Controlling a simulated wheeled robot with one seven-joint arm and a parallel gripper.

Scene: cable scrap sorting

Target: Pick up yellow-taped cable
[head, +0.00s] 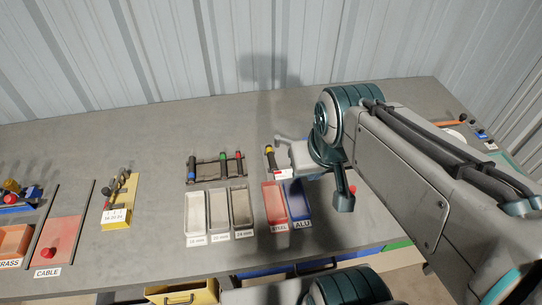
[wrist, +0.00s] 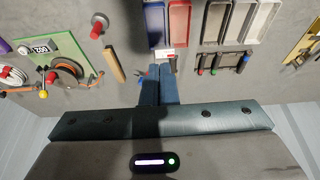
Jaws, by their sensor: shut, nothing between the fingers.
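The yellow-taped cable (head: 270,150) is a short dark piece with a yellow band, lying on the grey bench behind the red bin, beside a small white label. My gripper is beside it to the right in the head view, mostly hidden by my arm. In the wrist view my gripper (wrist: 160,70) has its two blue fingers together, with nothing visible between them. The fingertips are close to the white label (wrist: 166,53). The cable cannot be made out clearly there; the fingers may cover it.
The red STEEL bin (head: 274,204) and blue ALU bin (head: 297,200) stand in front. Left are grey bins (head: 219,213) and a rack (head: 215,168) with blue-, green- and red-banded cables. A wooden block (wrist: 114,64) and red knob (wrist: 98,25) lie left in the wrist view.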

